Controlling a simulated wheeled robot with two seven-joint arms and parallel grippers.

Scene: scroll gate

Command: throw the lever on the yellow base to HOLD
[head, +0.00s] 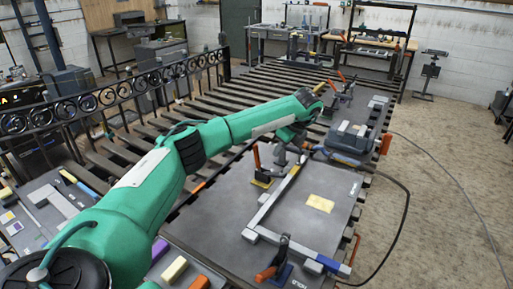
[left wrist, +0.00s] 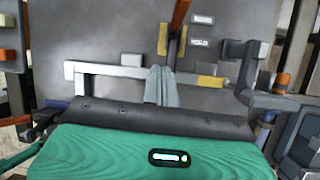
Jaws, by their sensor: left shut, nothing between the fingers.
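The lever on the yellow base has an orange handle (head: 257,157) that stands roughly upright in the head view. Its yellow base (head: 261,183) lies on the grey table plate. In the left wrist view the orange handle (left wrist: 181,14) is cut by the top edge, with the yellow base (left wrist: 163,39) around its foot. A HOLD label (left wrist: 200,42) lies to the right of that base, and a second label (left wrist: 204,19) above it is too small to read. My left gripper (left wrist: 160,72) is shut and empty, apart from the lever; in the head view it is right of it.
A grey metal frame (head: 268,212) lies on the plate near the lever. A second orange-handled lever (head: 267,274) on a blue base stands at the front, and another lever (head: 341,75) farther back. A grey clamp-like device (head: 350,137) with a cable stands at the right.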

